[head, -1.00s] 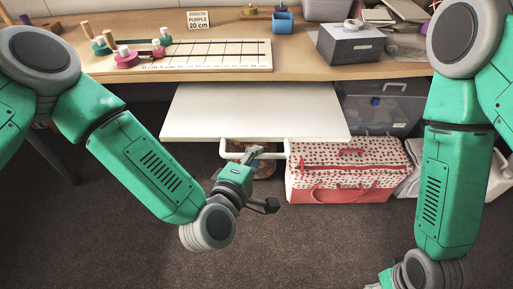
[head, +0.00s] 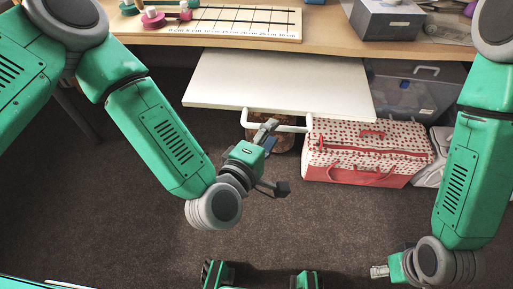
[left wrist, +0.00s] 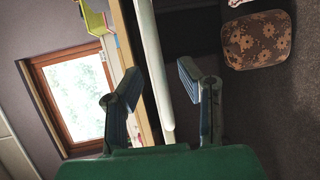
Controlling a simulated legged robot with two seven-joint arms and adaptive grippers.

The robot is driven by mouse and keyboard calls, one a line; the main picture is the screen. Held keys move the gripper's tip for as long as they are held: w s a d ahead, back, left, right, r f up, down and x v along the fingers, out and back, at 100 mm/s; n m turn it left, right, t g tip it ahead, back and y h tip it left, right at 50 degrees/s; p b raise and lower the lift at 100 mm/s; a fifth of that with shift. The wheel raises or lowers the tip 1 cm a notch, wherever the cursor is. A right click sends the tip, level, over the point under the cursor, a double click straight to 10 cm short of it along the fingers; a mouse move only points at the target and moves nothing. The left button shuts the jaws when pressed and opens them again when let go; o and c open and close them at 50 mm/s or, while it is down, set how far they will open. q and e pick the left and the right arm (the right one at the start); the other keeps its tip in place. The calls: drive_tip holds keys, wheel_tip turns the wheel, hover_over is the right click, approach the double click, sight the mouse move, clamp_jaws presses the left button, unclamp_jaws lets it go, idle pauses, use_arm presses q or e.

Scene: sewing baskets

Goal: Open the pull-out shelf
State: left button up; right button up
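The white pull-out shelf (head: 285,80) juts out from under the desk, its top in plain view. A white bar handle (head: 290,129) runs along its front edge. My left gripper (head: 274,160) is open at the handle's left part, with one finger close to the bar. In the left wrist view, a long white bar (left wrist: 154,65) passes between the two spread fingers of this gripper (left wrist: 160,90). I see gaps at both sides and cannot tell if either finger touches it. My right gripper (head: 380,271) is low at the right, away from the shelf; its finger opening is unclear.
A red-and-white dotted sewing basket (head: 365,150) stands on the floor right of the handle. A clear storage box (head: 415,95) is behind it. The desk (head: 335,40) carries a ruled board (head: 235,20) and a grey box (head: 387,20). Floor in front is clear.

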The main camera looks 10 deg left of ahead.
use_arm(q)
drive_tip(key=v, duration=0.9)
drive_tip(key=shift+f, duration=0.1)
drive_tip(key=s+a+f+m+g+y+p, duration=0.1)
drive_tip(key=s+a+f+m+g+p, duration=0.65)
drive_tip(key=m, duration=0.25)
drive_tip(key=s+a+m+g+y+p, duration=0.1)
drive_tip(key=s+a+m+g+y, duration=0.1)
drive_tip(key=a, duration=0.6)
drive_tip(key=s+a+m+g+y+p, duration=0.2)
drive_tip(key=s+a+g+y, duration=0.1)
drive_tip(key=a, duration=0.4)
drive_tip(key=shift+s+a+f+m+g, duration=0.2)
drive_tip(key=shift+s+a+m+g, duration=0.2)
drive_tip(key=shift+s+g, duration=0.5)
